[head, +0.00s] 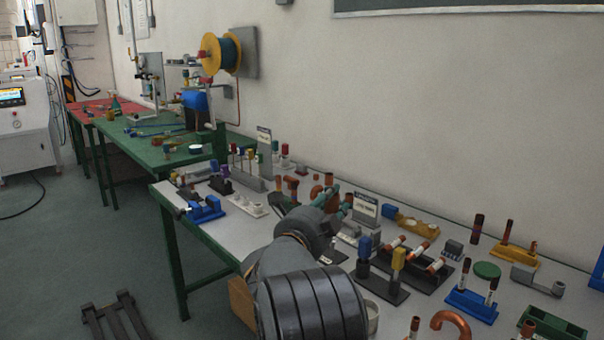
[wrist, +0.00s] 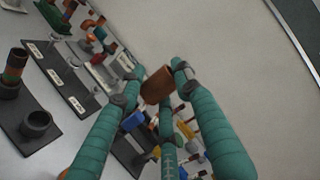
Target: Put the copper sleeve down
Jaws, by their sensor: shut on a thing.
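The copper sleeve (wrist: 158,85) is a short brown-orange tube, tilted in the wrist view. My gripper (wrist: 155,88) has teal fingers with grey joints, and it is shut on the sleeve near the fingertips. In the head view my gripper (head: 335,203) hangs over the back middle of the grey workbench (head: 225,228), partly hidden behind my arm. The sleeve is hard to make out there. From these views I cannot tell the exact gap between the sleeve and the bench.
Black stands with red-white tubes (head: 420,267) are right of my arm. A blue clamp block (head: 206,209) sits at the bench's left end. A dark base with a round cup (wrist: 36,124) shows in the wrist view. The bench is crowded, with bare strips at its front left.

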